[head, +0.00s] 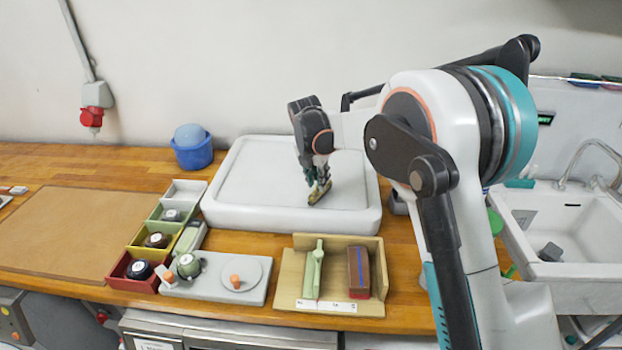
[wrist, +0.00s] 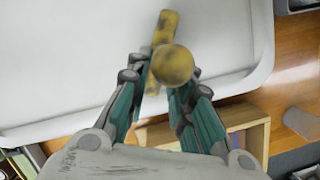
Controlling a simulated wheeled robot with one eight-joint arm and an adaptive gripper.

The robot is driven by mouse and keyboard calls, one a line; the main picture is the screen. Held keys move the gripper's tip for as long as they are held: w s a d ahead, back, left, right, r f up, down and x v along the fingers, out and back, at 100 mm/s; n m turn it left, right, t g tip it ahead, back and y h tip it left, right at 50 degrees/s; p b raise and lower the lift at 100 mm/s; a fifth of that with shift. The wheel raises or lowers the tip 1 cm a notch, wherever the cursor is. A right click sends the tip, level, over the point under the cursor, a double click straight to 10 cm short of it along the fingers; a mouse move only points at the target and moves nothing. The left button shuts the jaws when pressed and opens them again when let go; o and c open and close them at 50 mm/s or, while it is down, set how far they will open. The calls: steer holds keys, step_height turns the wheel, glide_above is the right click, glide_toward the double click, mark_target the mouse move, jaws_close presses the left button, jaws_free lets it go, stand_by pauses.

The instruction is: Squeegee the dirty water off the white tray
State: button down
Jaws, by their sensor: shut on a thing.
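The white tray (head: 290,219) is a wide, shallow basin with a raised rim on the wooden counter, and it fills much of the wrist view (wrist: 70,60). My gripper (head: 317,177) is over the right half of the tray, pointing down. It is shut on a mottled yellow-and-black squeegee (head: 320,192). In the wrist view the squeegee's round handle end (wrist: 172,65) sits between my fingertips (wrist: 165,88), with its bar (wrist: 165,27) beyond. The bar is low over the tray floor; I cannot tell whether it touches. No dirty water can be made out on the pale floor.
A wooden holder (head: 370,243) with a green tool and a brown block stands in front of the tray. Coloured bins (head: 133,270), a grey tray with knobs (head: 215,290) and a blue tub (head: 193,153) are to the left. A sink (head: 560,270) is at right.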

steer(key=shift+d+f+b, duration=0.15)
steer(key=shift+d+b, duration=0.05)
steer(key=shift+d, duration=1.75)
steer(key=shift+d+f+b, duration=0.15)
steer(key=shift+d+b, duration=0.05)
steer(key=shift+d, duration=1.75)
steer(key=shift+d+r+p, duration=0.2)
steer(key=shift+r+p, duration=0.1)
steer(key=shift+r, duration=0.15)
steer(key=shift+a+r+p, duration=0.15)
steer(key=shift+r+p, duration=1.2)
steer(key=shift+r, duration=1.25)
step_height(320, 180, up, 3)
steer(key=shift+p, duration=0.8)
